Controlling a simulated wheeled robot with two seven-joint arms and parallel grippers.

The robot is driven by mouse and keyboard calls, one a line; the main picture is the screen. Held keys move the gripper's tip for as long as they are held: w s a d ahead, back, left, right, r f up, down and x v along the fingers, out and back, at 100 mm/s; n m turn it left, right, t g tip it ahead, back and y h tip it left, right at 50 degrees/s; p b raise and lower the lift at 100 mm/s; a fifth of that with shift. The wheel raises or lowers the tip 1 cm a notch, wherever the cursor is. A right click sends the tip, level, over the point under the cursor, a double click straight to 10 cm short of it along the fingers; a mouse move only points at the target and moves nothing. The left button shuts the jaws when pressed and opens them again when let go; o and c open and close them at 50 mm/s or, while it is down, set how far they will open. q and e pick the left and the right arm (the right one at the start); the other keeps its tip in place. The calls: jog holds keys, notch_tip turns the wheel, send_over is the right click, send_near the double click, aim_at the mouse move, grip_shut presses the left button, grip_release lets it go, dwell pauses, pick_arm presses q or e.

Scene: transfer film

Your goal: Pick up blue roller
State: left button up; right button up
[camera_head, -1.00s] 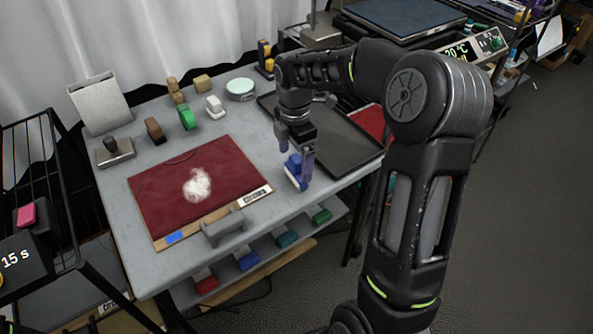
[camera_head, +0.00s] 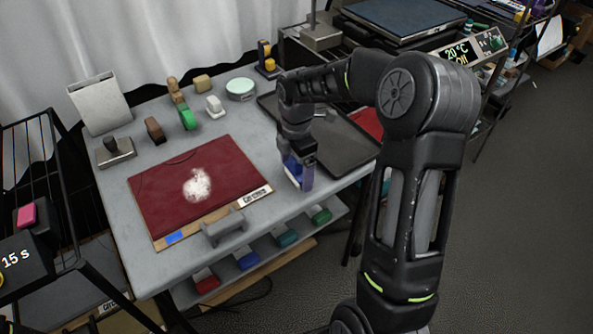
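The blue roller (camera_head: 290,165) is at the front right part of the grey table, right of the red board. My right gripper (camera_head: 299,172) points down at it, and one finger covers much of its right side. Only a blue part and a pale lower edge of the roller show. The far finger is hidden, so I cannot tell whether the gripper is open or shut on the roller. My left gripper is not in view.
The red board (camera_head: 158,205) with a white powdery patch lies left of the roller. A grey handle (camera_head: 224,226) stands at the table's front edge. A dark tray (camera_head: 345,150) is behind the gripper. Several coloured handled tools sit on the shelf below.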

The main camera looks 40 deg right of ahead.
jog(key=c, duration=1.2)
notch_tip(320, 180, up, 10)
dwell(0.5)
